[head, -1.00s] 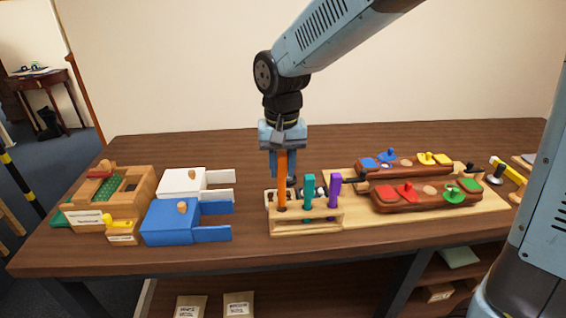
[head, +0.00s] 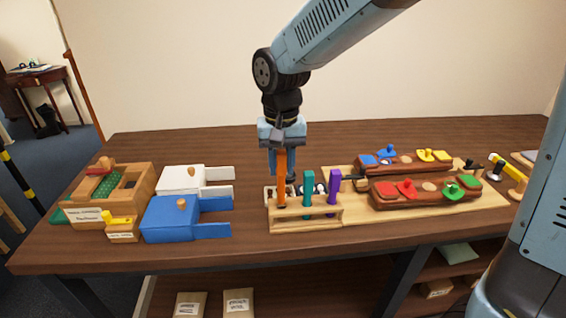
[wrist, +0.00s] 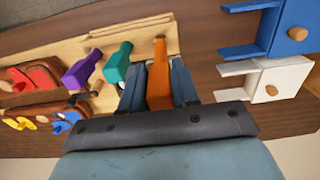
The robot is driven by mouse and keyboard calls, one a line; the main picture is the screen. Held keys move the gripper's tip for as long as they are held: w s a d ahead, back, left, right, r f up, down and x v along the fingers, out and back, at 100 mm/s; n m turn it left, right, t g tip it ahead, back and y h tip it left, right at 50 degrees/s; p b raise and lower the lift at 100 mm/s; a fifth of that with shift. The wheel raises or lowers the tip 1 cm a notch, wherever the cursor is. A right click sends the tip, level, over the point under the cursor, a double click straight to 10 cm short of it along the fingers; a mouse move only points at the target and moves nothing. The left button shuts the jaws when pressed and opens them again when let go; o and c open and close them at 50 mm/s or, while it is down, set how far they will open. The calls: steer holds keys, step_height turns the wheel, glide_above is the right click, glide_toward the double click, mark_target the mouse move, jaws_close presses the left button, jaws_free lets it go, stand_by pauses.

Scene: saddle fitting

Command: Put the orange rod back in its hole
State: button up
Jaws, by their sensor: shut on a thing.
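The orange rod (head: 282,180) stands upright over the left end of a light wooden rack (head: 305,226). My gripper (head: 283,152) is shut on its upper part from above. The rod's lower end is at the rack's left position; I cannot tell how deep it sits in the hole. In the wrist view the orange rod (wrist: 158,80) lies between my two fingers. A teal rod (head: 308,190) and a purple rod (head: 334,187) stand in the same rack to the right.
A blue box (head: 172,222) and a white box (head: 182,181) stand left of the rack. A wooden box (head: 135,195) is farther left. Brown blocks with coloured knobbed pieces (head: 425,195) lie to the right. The table's back strip is clear.

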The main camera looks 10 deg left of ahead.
mark_target(281, 172)
steer(key=shift+f, duration=3.05)
steer(key=o, duration=0.9)
steer(key=shift+o, duration=0.2)
